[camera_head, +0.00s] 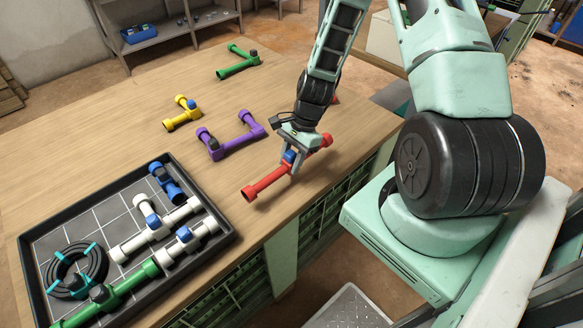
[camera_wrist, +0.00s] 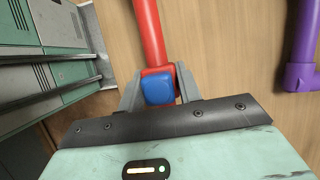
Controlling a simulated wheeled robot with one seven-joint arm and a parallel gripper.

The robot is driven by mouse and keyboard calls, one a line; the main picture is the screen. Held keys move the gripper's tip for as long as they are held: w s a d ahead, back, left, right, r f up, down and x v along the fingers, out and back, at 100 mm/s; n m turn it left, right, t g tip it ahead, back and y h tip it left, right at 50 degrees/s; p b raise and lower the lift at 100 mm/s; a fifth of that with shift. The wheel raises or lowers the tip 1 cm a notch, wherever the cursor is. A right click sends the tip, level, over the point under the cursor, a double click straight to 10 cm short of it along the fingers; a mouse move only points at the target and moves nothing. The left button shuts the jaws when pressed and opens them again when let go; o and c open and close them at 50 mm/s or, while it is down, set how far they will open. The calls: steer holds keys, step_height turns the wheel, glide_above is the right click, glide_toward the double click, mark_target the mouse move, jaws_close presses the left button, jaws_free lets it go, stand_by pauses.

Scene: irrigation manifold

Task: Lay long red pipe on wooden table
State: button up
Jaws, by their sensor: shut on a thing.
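The long red pipe (camera_head: 264,183) has a blue block-shaped fitting near its middle and flared ends. My gripper (camera_head: 290,163) is shut on it at the blue fitting, over the right front part of the wooden table (camera_head: 110,116). In the wrist view the red pipe (camera_wrist: 150,35) runs up from between the fingers (camera_wrist: 159,88), with the blue fitting between them. The pipe is at or just above the tabletop; I cannot tell whether it touches. Part of it is hidden behind the fingers.
A purple pipe (camera_head: 236,141), a yellow pipe (camera_head: 183,117) and a green pipe (camera_head: 238,66) lie farther back. A black tray (camera_head: 226,236) with several pipes and a coiled hose (camera_head: 75,272) stands at the front left. The table edge with green crates below is close to the red pipe.

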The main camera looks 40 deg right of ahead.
mark_target(290, 169)
steer(key=shift+f, duration=1.8)
steer(key=shift+f, duration=0.15)
steer(key=o, duration=1.1)
steer(key=shift+c, duration=0.2)
